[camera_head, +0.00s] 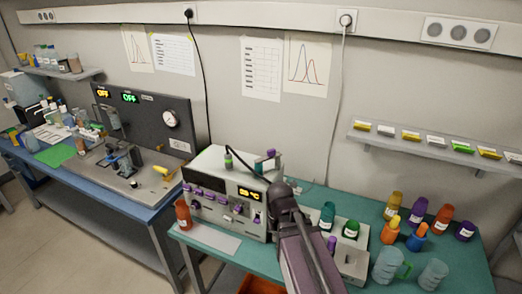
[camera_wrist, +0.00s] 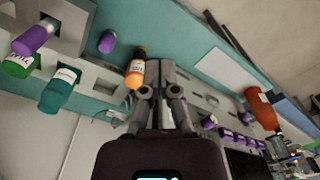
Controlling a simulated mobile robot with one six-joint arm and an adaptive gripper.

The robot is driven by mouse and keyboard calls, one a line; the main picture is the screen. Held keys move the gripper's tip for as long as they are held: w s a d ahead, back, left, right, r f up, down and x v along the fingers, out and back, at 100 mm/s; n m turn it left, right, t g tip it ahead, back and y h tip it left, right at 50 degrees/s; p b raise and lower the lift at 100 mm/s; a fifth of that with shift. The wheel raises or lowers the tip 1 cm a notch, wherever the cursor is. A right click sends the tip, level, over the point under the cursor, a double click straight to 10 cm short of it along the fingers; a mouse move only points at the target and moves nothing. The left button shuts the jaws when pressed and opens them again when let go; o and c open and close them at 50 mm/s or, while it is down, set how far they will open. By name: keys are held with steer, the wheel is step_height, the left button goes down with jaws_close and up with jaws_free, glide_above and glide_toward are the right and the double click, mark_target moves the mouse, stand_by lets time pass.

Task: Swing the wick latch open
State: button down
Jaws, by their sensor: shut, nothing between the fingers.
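The classifier (camera_head: 222,203) is a white box with purple knobs and a lit yellow display in the head view. On its top are a small part with a purple end (camera_head: 270,154) and a green fitting with a dark hose (camera_head: 228,160). I cannot tell which part is the wick latch. My arm covers the classifier's right front, and my gripper's tips are not clear there. In the wrist view my gripper (camera_wrist: 160,68) is shut and empty, in front of the grey panel with purple knobs (camera_wrist: 226,135). An orange labelled bottle (camera_wrist: 135,75) shows close beside its fingers.
A rack (camera_head: 350,258) with teal and green bottles stands right of the classifier. Several colored bottles (camera_head: 418,209) and two clear beakers (camera_head: 386,264) stand further right. An orange-red bottle (camera_head: 183,215) stands at the classifier's left front corner. A white sheet (camera_head: 212,238) lies in front.

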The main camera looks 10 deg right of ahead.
mark_target(268, 154)
steer(key=w+r+n+t+y+p, duration=0.1)
steer(key=w+r+n+t+p, duration=0.2)
steer(key=w+r+p, duration=1.9)
steer(key=w+r, duration=0.2)
steer(key=w, duration=0.3)
steer(key=shift+r+n+p, duration=0.3)
steer(key=shift+r+p, duration=0.1)
steer(key=shift+w+a+f, duration=0.1)
steer(key=shift+w+f, duration=0.05)
steer(key=shift+f, duration=0.05)
steer(key=b+x, duration=0.9)
steer(key=shift+w+a+f, duration=0.1)
steer(key=shift+w+f, duration=0.1)
steer(key=shift+f, duration=0.1)
steer(key=shift+s+f+b, duration=0.1)
steer(key=shift+b, duration=0.25)
steer(key=shift+s+d, duration=0.3)
steer(key=shift+s, duration=0.55)
steer(key=shift+s+d, duration=0.35)
steer(key=shift+s, duration=0.55)
